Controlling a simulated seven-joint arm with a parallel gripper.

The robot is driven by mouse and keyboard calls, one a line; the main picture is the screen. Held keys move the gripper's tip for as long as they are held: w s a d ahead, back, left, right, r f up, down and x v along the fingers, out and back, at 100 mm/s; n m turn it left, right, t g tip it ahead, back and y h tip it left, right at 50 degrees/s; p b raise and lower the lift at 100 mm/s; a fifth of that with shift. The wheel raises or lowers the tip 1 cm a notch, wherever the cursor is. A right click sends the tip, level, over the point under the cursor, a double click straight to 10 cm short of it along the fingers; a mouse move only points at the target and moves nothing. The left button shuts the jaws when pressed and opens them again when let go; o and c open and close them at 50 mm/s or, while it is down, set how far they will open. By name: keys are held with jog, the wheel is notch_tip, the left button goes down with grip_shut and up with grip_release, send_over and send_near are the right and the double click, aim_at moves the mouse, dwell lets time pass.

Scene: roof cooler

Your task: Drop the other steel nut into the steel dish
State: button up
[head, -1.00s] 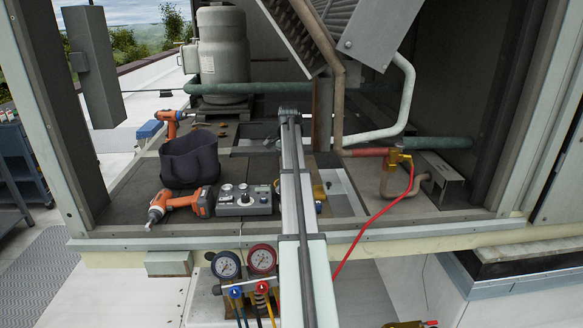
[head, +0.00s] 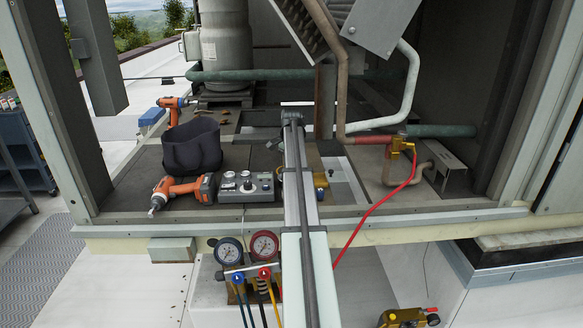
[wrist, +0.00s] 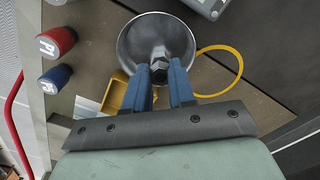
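The steel dish (wrist: 130,42) is a round shallow bowl at the top middle of the wrist view. My gripper (wrist: 160,70) has two blue fingers that reach over the dish's near edge. A steel nut (wrist: 160,72) with a dark hole sits between the fingertips, which look closed on its sides. A second shiny steel nut (wrist: 158,52) shows just beyond it, over the dish's middle, partly hidden by the first. In the head view my arm covers the dish and both nuts, and the fingertips cannot be seen there.
Red (wrist: 56,42) and blue (wrist: 55,78) gauge knobs stand left of the dish in the wrist view. A yellow loop (wrist: 238,62) lies at its right. In the head view a black bucket (head: 192,148), an orange drill (head: 180,190) and a grey control box (head: 244,187) are left of my arm.

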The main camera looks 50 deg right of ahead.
jog(key=o, duration=0.5)
jog(key=shift+o, duration=0.2)
jog(key=shift+r, duration=0.1)
notch_tip(320, 180, up, 14)
dwell(0.3)
dwell(0.5)
